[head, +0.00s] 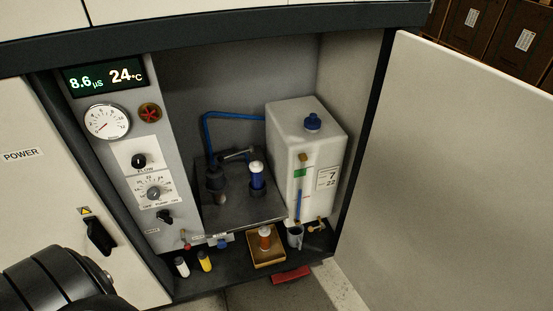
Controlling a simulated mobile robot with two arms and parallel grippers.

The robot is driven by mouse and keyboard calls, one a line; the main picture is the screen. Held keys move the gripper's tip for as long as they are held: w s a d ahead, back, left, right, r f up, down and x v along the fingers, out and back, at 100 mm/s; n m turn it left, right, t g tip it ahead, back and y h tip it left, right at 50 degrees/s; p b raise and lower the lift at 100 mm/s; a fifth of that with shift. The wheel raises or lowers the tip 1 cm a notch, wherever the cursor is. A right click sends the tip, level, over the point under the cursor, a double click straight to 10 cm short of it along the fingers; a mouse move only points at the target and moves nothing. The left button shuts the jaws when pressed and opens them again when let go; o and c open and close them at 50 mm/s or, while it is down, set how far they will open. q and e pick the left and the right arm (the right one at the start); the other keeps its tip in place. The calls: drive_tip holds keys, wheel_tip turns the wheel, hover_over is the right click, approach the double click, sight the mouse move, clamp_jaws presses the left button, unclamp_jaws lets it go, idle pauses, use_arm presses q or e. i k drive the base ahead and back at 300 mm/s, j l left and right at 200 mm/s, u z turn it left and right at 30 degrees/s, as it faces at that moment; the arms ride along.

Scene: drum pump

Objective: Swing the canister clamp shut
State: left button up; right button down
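A blue canister with a white top (257,176) stands upright in the cabinet on a dark grey shelf (243,218). A dark metal bar (238,155), which may be the canister clamp, reaches from a dark cylindrical fitting (215,178) toward the canister's top. I cannot tell whether it touches the canister or is closed. A blue hose runs up from behind the fitting to the white tank (310,140). Part of my dark arm shows at the lower left. Neither of my grippers is in view.
A tan tray (255,261) holds an orange-and-white canister (265,240). A grey cup (295,237) and white and yellow bottles (205,261) stand near the front edge. A red object (291,275) lies before it. The open door (450,170) bounds the right; a control panel (145,165) bounds the left.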

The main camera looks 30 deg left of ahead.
sight(220, 159)
drive_tip(key=u, duration=1.3)
